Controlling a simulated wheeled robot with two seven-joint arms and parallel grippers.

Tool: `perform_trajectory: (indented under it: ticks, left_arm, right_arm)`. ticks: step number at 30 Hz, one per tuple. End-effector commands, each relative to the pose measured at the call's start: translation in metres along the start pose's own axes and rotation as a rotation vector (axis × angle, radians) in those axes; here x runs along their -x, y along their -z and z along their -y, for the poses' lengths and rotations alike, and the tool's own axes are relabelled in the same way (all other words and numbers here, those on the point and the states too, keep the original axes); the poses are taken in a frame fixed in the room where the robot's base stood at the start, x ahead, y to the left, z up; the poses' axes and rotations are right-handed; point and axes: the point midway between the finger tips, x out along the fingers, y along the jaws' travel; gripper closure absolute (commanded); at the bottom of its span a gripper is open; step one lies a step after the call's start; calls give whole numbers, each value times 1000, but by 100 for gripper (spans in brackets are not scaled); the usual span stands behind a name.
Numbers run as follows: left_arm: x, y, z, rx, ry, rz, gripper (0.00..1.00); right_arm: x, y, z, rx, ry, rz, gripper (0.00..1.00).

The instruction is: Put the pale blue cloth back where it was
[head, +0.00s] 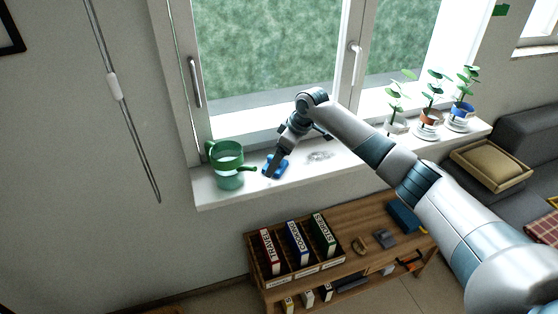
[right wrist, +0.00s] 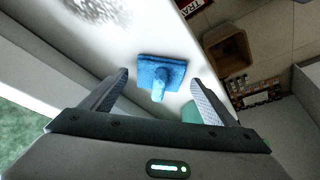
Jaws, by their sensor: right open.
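The blue cloth (head: 283,167) lies on the white windowsill (head: 345,170), just right of a green watering can. In the right wrist view the cloth (right wrist: 160,72) is a small flat piece with a raised, bunched peak. My right gripper (head: 272,168) is low over the sill at the cloth and partly hides it in the head view. In the right wrist view its fingers (right wrist: 158,79) are spread on either side of the cloth, with nothing held between them. I cannot tell whether they touch it. My left gripper is not in view.
The green watering can (head: 228,172) stands close left of my gripper. A grey smudge (head: 320,156) marks the sill to the right. Several potted plants (head: 430,116) stand farther right. Below is a wooden bench (head: 352,262) with a binder box (head: 295,262). The window handle (head: 195,82) juts out behind.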

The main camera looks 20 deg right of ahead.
Motion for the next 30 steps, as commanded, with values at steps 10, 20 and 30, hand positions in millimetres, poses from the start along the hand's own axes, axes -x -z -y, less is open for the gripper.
perform_trajectory:
  ticks: [10, 20, 30]
  left_arm:
    - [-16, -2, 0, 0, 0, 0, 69]
    - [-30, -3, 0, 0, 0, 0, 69]
    - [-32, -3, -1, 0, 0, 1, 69]
  right_arm:
    - [46, -1, -1, 2, -3, -2, 19]
    - [99, 0, -1, 0, -2, -1, 19]
    - [114, 0, 0, 0, 0, 0, 19]
